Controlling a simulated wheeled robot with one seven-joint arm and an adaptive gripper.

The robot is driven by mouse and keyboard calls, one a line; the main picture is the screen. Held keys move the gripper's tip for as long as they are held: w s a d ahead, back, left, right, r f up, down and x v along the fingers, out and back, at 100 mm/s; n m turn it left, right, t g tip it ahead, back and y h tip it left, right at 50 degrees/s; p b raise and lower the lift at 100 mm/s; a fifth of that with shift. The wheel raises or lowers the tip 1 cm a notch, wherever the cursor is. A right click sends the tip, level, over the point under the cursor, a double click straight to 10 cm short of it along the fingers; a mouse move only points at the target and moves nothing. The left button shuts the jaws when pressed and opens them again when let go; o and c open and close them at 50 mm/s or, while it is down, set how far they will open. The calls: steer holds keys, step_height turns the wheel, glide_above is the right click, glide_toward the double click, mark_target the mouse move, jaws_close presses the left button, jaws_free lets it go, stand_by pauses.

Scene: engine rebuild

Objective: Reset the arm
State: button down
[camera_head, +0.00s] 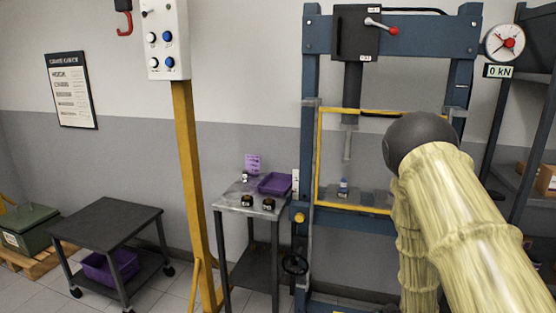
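My arm (465,235) rises from the lower right of the head view, in a pale yellow ribbed cover with a dark rounded joint (420,142). It stands in front of the right part of a blue press (311,150). My gripper is not in the picture, so its state and anything in it are hidden.
A small side table (232,204) with a purple tray (275,184) and small dark parts stands left of the press. Further left are a yellow post (190,180) with a control box (165,40) and a dark cart (108,223). Shelves (515,182) stand at right. Floor shows between cart and post.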

steer(key=s+a+f+m+g, duration=0.2)
steer(key=s+a+f+g, duration=0.1)
steer(key=s+f, duration=0.8)
steer(key=s+a+f+m+g, duration=0.1)
steer(key=s+a+g, duration=0.2)
steer(key=s, duration=1.2)
steer(key=s+a+f+m+g+h, duration=0.1)
steer(key=s+a+f+m+g, duration=0.1)
steer(key=s, duration=1.4)
steer(key=shift+s+a+f+m+g, duration=0.25)
steer(key=shift+a+g, duration=0.25)
steer(key=shift+a, duration=0.3)
